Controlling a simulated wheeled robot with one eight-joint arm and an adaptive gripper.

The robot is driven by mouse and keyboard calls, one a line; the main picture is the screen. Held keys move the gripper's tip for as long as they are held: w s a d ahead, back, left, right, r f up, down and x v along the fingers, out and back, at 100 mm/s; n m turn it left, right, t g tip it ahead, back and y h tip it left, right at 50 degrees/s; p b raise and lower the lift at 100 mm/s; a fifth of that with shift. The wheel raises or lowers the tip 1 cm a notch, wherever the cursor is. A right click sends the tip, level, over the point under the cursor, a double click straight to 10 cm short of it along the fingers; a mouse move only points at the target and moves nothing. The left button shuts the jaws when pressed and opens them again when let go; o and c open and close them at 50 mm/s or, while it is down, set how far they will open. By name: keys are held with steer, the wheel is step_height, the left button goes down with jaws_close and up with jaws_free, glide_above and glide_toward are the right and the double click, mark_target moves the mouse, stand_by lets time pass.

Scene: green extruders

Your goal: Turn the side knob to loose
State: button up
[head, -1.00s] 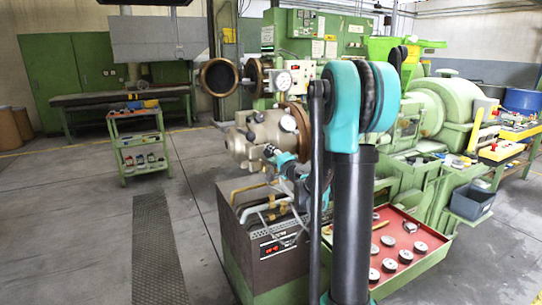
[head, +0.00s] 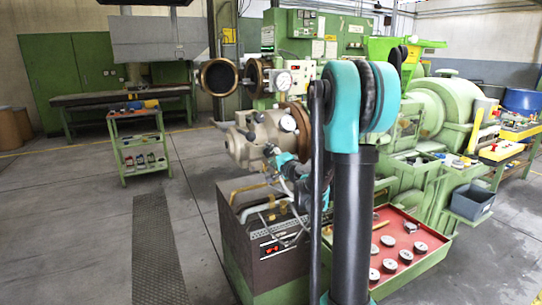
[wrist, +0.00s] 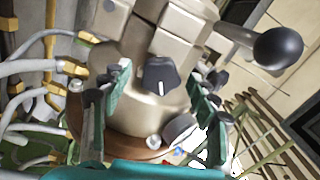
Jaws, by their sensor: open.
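The side knob (wrist: 160,76) is black with a white pointer line and sits on the beige metal body (wrist: 145,112) of the extruder head. In the wrist view it lies between the two teal fingers of my gripper (wrist: 161,82), with space on both sides. The fingers are spread and hold nothing. How far the fingertips reach past the knob is hard to tell. In the head view my gripper (head: 271,151) is beside the beige extruder head (head: 240,142), partly behind my own arm. The knob cannot be made out there.
A black ball-ended lever (wrist: 278,48) sticks out near the right finger. Grey hoses with yellow fittings (wrist: 52,68) run along the left. A pressure gauge (head: 288,123) stands above my gripper. A red tray (head: 398,245) with round metal parts is on the right.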

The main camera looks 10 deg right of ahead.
steer(key=v, duration=1.2)
steer(key=s+a+f+n+g, duration=0.7)
steer(key=s+a+f+n, duration=0.15)
steer(key=s+f, duration=0.35)
steer(key=s+d+f+n+g+h, duration=0.1)
steer(key=s+d+f+g+h, duration=0.1)
steer(key=s, duration=0.6)
steer(key=s+d+f+n+g+h, duration=0.2)
steer(key=s+d+f+g+h, duration=0.1)
steer(key=s+d+f, duration=0.3)
steer(key=s+f+g, duration=0.1)
steer(key=s+f, duration=0.1)
steer(key=s, duration=0.1)
steer(key=shift+h, duration=0.3)
